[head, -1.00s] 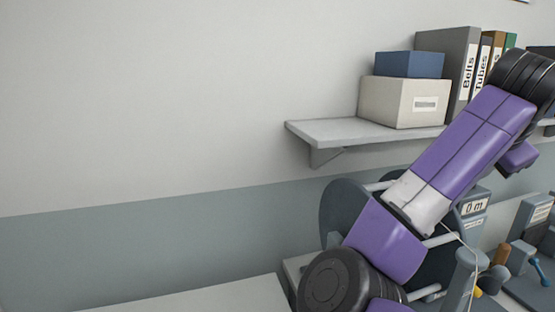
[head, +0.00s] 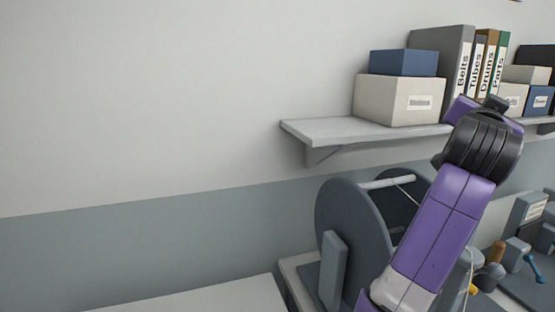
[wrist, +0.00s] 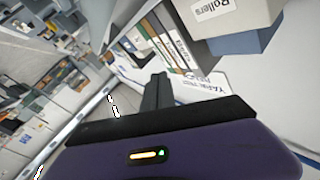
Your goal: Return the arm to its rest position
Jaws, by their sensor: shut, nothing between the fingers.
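My arm (head: 440,230), purple with black joints, rises from the bottom of the head view and bends near the shelf's height in the picture. My gripper (wrist: 158,80) shows in the wrist view as dark fingers standing together above the purple wrist housing. It is shut and empty. In the head view I cannot make out the fingers.
A wall shelf (head: 360,130) holds a cream box (head: 395,100), a blue box (head: 403,63) and labelled binders (head: 465,70). A large grey reel (head: 350,230) stands behind my arm. The wall at left is clear. The wrist view is steeply tilted and shows a box labelled Rollers (wrist: 225,18).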

